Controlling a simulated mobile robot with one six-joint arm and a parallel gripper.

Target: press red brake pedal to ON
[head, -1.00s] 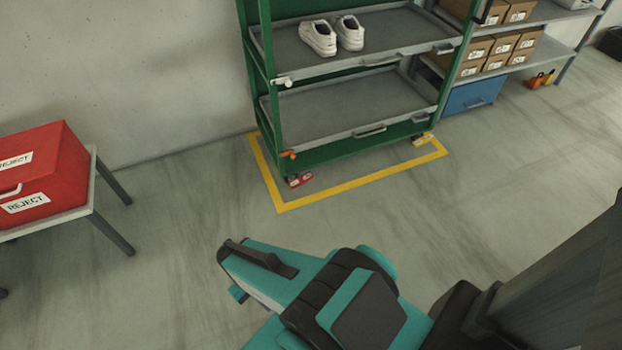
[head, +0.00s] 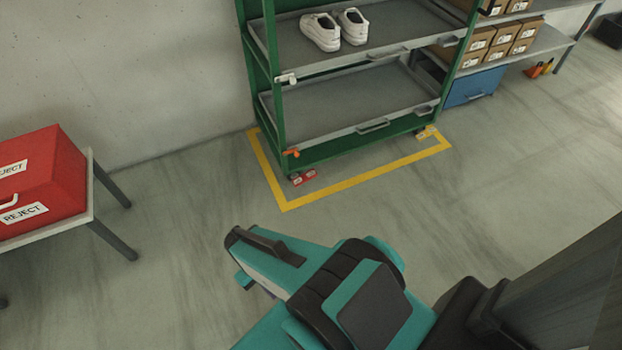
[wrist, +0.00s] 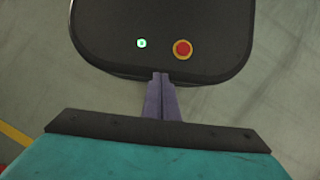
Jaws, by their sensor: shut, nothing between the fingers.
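The red brake pedal (head: 304,177) sits low at the front left foot of the green rack (head: 340,155), just above the floor. A yellow pedal (head: 427,132) is at the rack's front right foot. Whether the red pedal is up or down is too small to tell. My gripper shows in the wrist view with its fingers (wrist: 161,80) together and nothing between them. In the head view my arm's end is in front of the rack, on the near side of the yellow line and apart from the pedal; the fingertips are hidden there.
A yellow floor line (head: 360,182) runs round the rack's foot. White shoes (head: 336,29) stand on a rack shelf. A red reject box (head: 40,185) rests on a table at left. A blue box (head: 474,87) and cartons are at back right. Floor before the rack is clear.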

